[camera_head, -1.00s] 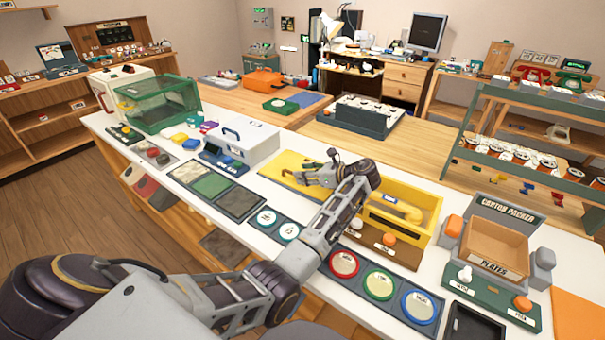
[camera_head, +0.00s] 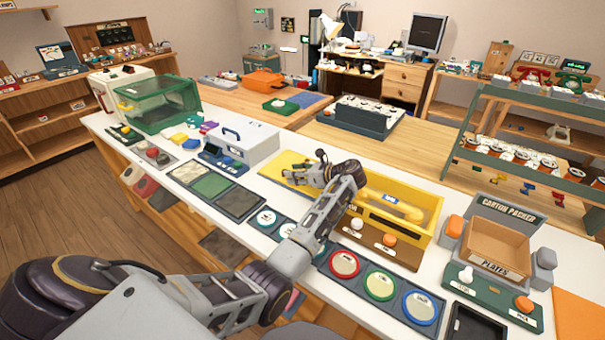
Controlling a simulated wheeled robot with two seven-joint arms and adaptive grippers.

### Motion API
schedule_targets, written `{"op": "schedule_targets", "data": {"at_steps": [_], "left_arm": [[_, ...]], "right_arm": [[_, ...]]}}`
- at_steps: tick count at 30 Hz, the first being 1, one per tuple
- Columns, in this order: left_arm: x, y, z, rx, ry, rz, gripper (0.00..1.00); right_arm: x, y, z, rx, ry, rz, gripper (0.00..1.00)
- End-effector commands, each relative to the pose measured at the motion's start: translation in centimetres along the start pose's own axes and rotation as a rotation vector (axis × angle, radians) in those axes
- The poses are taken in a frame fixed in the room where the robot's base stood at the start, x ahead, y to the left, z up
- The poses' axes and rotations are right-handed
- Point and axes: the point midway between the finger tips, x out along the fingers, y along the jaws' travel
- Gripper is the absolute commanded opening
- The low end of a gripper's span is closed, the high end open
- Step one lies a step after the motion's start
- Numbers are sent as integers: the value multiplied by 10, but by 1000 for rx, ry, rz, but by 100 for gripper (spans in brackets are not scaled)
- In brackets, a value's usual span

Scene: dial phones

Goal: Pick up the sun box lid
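I cannot make out a lid marked with a sun in this view. My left gripper (camera_head: 318,170) is over the yellow mat (camera_head: 282,166), just left of the yellow box (camera_head: 428,204). Its fingers are small and dark, and I cannot tell whether they are open or shut or hold anything. The yellow box has a clear top, a small blue-and-white label and a yellow tube-like piece inside. My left forearm covers part of the mat and the counter. My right gripper is not in view.
A carton packer (camera_head: 496,250) stands to the right. Red, green and blue ringed discs (camera_head: 380,284) lie in front of the yellow box. A grey box with a blue handle (camera_head: 238,140) and a green clear-sided case (camera_head: 158,102) stand to the left on the white counter.

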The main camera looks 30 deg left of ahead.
Motion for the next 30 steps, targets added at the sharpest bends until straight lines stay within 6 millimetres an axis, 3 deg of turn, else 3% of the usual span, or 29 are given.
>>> {"op": "schedule_targets", "data": {"at_steps": [1,7,22,30], "left_arm": [[0,0,0,0,0,0,24],[0,0,0,0,0,0,0],[-1,0,3,-2,-1,-1,0],[-8,-1,21,-4,-2,-1,0]], "right_arm": [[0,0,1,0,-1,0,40],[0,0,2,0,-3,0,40],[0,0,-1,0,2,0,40],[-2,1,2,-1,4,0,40]]}}
